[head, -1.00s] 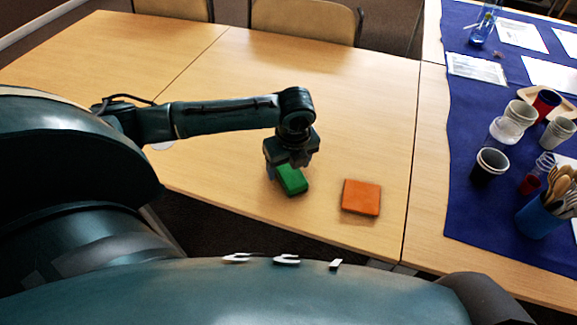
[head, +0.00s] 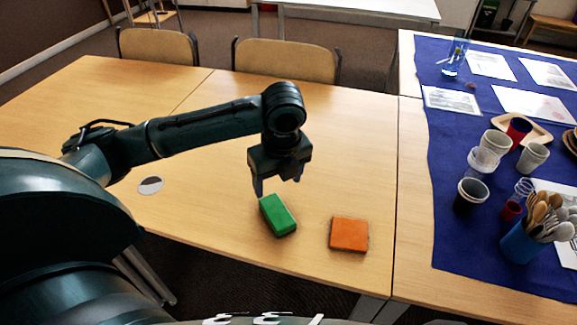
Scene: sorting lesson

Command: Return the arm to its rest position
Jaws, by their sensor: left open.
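My left gripper (head: 277,188) is open and empty in the head view. Its fingers point down, just above and behind the green block (head: 278,216). The green block lies on the wooden table (head: 330,150) near its front edge, turned at an angle. An orange square block (head: 349,234) lies to its right, apart from it. My left arm reaches in from the left, bent down at the wrist. My right gripper is out of view.
A blue cloth (head: 455,240) on the right table holds cups, a dark cup (head: 470,196), papers and a blue pot (head: 521,244) of wooden spoons. Two chairs (head: 287,60) stand behind the table. A round grey disc (head: 150,185) lies at left. The table's middle is clear.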

